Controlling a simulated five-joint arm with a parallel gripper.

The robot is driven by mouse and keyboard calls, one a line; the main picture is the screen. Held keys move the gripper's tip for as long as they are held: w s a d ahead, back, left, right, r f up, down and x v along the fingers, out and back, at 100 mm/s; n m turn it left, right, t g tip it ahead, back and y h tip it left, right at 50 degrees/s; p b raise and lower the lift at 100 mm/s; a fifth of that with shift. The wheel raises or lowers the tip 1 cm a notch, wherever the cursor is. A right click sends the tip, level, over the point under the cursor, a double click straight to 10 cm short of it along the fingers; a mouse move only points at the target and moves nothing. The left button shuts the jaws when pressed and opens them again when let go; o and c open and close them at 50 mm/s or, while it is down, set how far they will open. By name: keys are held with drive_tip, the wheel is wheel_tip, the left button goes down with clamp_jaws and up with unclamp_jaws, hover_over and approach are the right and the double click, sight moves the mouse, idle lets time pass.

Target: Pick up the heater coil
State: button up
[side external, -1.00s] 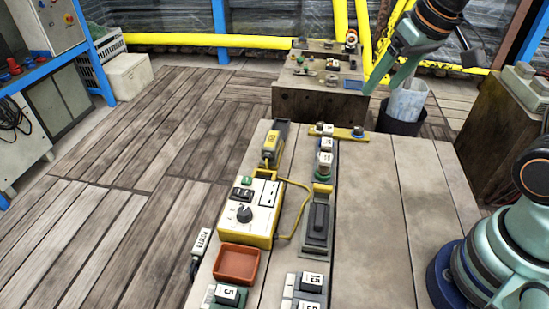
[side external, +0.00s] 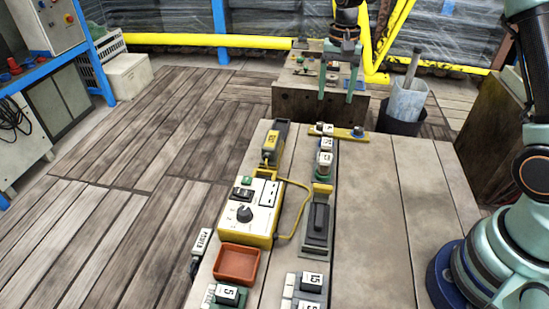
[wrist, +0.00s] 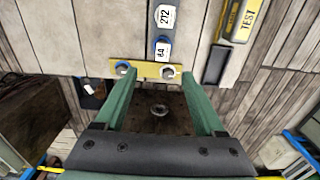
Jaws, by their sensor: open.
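I cannot tell for sure which part is the heater coil. Small labelled parts (side external: 325,158) stand in a row on the bench near its far end, by a yellow bar (side external: 350,133). In the wrist view, one part marked 272 (wrist: 164,17) and another marked 64 (wrist: 162,50) lie ahead, above the yellow bar (wrist: 145,70). My gripper (side external: 337,98) hangs past the far end of the bench, in front of the dark wooden block. Its two green fingers are open, with nothing held between them; they also show in the wrist view (wrist: 165,95).
A yellow tester (side external: 262,210) with a probe and cable stands left of the parts. A red-brown tray (side external: 237,264) is at the near left. A dark bucket (side external: 401,125) stands behind the bench. The bench's right half (side external: 390,220) is bare.

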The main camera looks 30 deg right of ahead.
sight(328, 128)
wheel_tip(328, 128, down, 7)
drive_tip(key=shift+r, duration=0.15)
drive_tip(key=shift+a+f, duration=0.15)
drive_tip(key=shift+f, duration=1.2)
drive_tip(key=shift+a+f, duration=0.15)
drive_tip(key=shift+f, duration=1.2)
clamp_jaws()
